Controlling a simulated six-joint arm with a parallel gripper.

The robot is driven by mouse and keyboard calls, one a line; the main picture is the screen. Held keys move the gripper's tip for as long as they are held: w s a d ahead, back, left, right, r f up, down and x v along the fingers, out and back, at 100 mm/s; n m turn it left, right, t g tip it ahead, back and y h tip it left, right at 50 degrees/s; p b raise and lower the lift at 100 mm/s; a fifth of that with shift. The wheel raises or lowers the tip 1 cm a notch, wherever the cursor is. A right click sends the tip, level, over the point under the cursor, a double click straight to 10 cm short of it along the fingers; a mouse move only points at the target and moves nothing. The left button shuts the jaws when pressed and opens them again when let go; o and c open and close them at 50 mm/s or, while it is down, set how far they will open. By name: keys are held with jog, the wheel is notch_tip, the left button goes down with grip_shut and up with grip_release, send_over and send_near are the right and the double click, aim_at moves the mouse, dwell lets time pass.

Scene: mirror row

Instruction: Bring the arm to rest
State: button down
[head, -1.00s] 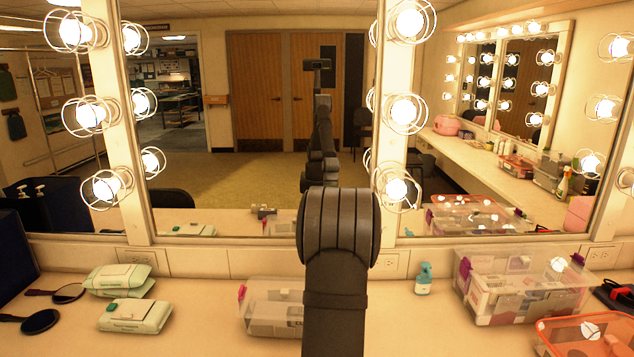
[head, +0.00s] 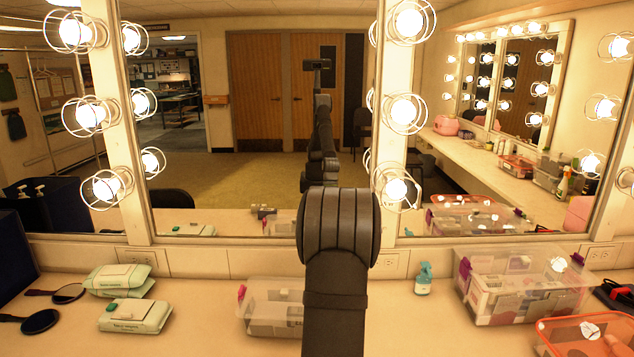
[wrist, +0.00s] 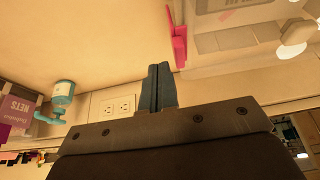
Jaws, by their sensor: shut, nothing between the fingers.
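My gripper (wrist: 158,86) shows in the wrist view with its two fingers pressed together and nothing between them. It is over the counter (wrist: 110,45), apart from the objects around it. In the head view my own arm stands in the middle and hides part of the counter and mirror; the gripper itself is hidden there. My arm's reflection shows in the mirror (head: 265,185).
A clear bin with pink latches (head: 262,310) is beside my arm on the left. A teal spray bottle (head: 424,279) and a larger clear bin (head: 520,285) stand right. Wipe packs (head: 135,316) and hand mirrors (head: 41,321) lie left. Bulbs (head: 405,110) line the mirror frames.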

jog(key=d+f, duration=0.4)
notch_tip(320, 180, up, 8)
jog(key=shift+d, duration=0.2)
dwell(0.4)
jog(key=shift+s, duration=0.15)
notch_tip(320, 180, down, 8)
jog(key=shift+a+r, duration=1.95)
jog(key=shift+a, duration=0.3)
